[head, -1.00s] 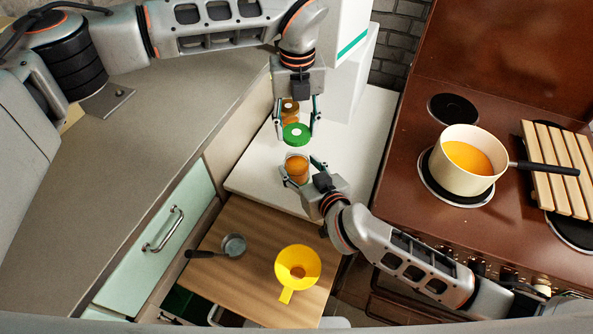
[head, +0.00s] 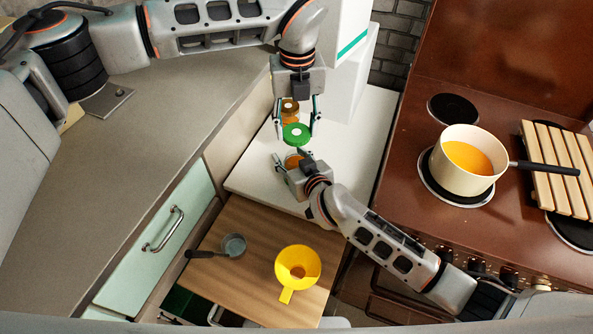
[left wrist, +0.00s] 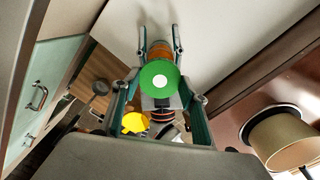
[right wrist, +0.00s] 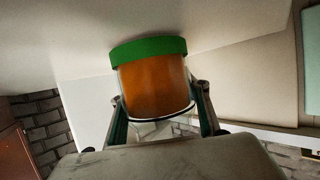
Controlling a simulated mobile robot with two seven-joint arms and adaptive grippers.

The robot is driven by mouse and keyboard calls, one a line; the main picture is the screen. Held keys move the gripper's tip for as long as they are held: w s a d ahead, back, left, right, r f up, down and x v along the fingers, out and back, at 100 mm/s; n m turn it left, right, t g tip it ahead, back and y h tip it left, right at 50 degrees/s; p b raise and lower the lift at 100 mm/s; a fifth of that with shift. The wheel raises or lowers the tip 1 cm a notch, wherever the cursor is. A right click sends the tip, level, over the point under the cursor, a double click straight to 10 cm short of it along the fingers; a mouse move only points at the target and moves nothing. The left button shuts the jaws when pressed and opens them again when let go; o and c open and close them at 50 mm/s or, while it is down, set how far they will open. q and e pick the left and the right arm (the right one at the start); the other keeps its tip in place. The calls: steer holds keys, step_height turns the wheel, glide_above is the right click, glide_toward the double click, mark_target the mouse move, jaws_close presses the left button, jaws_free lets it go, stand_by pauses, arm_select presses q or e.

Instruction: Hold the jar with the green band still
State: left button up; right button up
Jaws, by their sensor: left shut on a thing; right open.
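The green band (right wrist: 148,49) shows at the upper end of the jar in the upside-down right wrist view. The lid shows in the left wrist view (left wrist: 160,78).
A yellow funnel (head: 297,264) and a small grey pan (head: 234,245) are on the wooden board (head: 245,215) in front. A cream pot (head: 468,160) sits on the stove at right. White worktop (head: 357,130) is free at right.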

mark_target(299, 152)
jaws_close()
arm_select(q)
steer(key=shift+f, duration=0.1)
steer(key=shift+t, duration=0.3)
steer(key=shift+s+d+f, duration=0.1)
steer(key=shift+s+f, duration=0.15)
steer(key=shift+f, duration=0.55)
steer(key=shift+s+d+f, duration=0.15)
steer(key=shift+s+f, duration=0.05)
steer(key=shift+f, duration=0.6)
steer(key=shift+s+d+f, duration=0.1)
steer(key=shift+s+f, duration=0.15)
steer(key=shift+f, duration=0.55)
steer(key=shift+s+f, duration=0.1)
steer(key=shift+f, duration=0.8)
steer(key=shift+c, duration=0.8)
steer(key=shift+f, duration=0.15)
steer(key=shift+c, duration=0.3)
